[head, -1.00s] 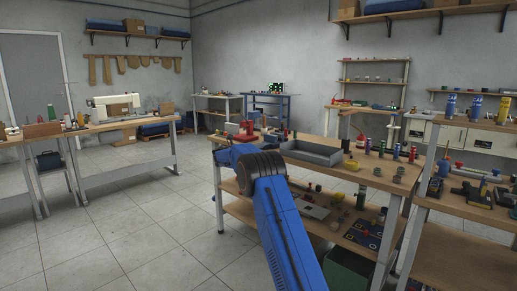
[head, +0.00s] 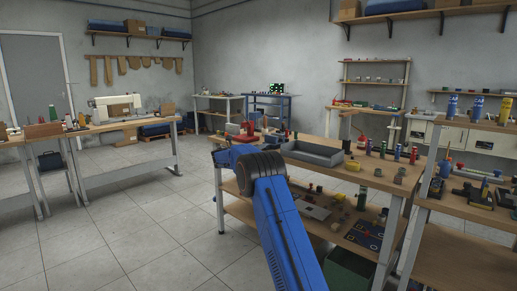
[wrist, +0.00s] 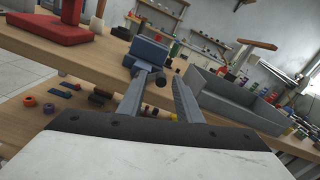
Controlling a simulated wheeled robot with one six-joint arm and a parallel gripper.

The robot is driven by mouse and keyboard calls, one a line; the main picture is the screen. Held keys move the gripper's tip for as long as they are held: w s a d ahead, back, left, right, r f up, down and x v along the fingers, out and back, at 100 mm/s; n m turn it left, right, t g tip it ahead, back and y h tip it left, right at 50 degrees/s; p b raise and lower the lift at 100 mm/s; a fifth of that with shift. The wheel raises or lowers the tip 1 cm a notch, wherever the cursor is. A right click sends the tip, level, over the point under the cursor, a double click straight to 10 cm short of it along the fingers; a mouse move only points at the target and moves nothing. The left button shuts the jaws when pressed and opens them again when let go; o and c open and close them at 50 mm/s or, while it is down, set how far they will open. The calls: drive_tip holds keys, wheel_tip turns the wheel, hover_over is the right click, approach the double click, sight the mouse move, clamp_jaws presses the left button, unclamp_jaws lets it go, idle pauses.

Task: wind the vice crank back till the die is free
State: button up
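In the wrist view a small blue vice-like block (wrist: 147,54) stands near the edge of the wooden bench top. A dark round knob (wrist: 160,81), which may belong to its crank, shows just below it. My gripper (wrist: 162,80) has its two grey fingers apart, with the knob in the gap between the tips. I cannot tell whether either finger touches it. The left fingertip overlaps the block's lower front in the picture. The die cannot be made out. In the head view my blue arm hides the gripper and the vice.
A grey open tray (wrist: 237,97) lies right of the fingers; it also shows in the head view (head: 312,154). A red tool with a broad base (wrist: 68,29) stands on the left of the bench. Small parts lie on the lower shelf. Open floor (head: 130,220) lies left of the bench.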

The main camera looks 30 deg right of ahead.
drive_tip(key=v, duration=1.6)
drive_tip(key=shift+a, duration=0.25)
drive_tip(key=shift+s, duration=0.1)
drive_tip(key=shift+r, duration=0.1)
